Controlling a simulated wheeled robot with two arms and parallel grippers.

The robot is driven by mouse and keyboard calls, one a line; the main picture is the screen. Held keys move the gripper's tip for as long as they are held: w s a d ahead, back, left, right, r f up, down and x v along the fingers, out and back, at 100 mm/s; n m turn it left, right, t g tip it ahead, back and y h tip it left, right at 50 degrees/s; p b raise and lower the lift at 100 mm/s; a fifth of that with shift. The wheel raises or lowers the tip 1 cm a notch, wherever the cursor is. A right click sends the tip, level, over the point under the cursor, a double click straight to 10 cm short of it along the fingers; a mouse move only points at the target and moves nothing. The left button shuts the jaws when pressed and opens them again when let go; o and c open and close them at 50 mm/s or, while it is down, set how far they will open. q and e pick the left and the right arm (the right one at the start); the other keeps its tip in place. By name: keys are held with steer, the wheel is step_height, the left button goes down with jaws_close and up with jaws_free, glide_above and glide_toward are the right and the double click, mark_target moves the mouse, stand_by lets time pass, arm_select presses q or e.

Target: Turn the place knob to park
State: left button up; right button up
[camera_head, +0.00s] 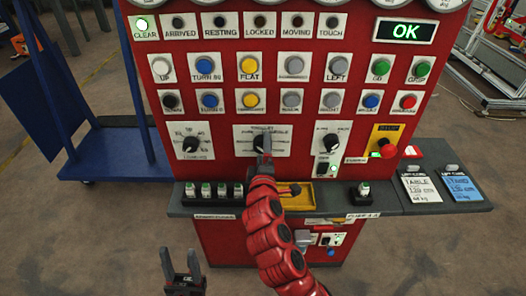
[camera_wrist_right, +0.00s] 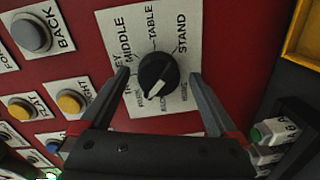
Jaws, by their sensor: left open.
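The place knob (camera_wrist_right: 157,75) is a black round dial with a white pointer on a white plate (camera_wrist_right: 150,22). In the right wrist view its pointer aims down and slightly left, toward small labels too blurred to read surely; TABLE, MIDDLE and STAND are legible. My right gripper (camera_wrist_right: 160,74) is open, with one finger on each side of the knob and visible gaps. In the head view this gripper (camera_head: 264,152) covers most of the knob on its plate (camera_head: 243,133). My left gripper (camera_head: 183,262) is open and empty, low in front of the panel.
The red panel holds rows of buttons, a left knob (camera_head: 191,144), a right knob (camera_head: 330,142) and a red stop button (camera_head: 387,147). A grey shelf (camera_head: 400,203) with a yellow tray (camera_head: 299,197) juts out below. The OK display (camera_head: 406,31) and CLEAR lamp (camera_head: 145,27) are lit.

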steer(key=s+r+p, duration=0.1)
steer(key=s+p, duration=0.2)
steer(key=s, duration=1.4)
steer(key=shift+s, duration=0.2)
steer(key=shift+w, duration=0.1)
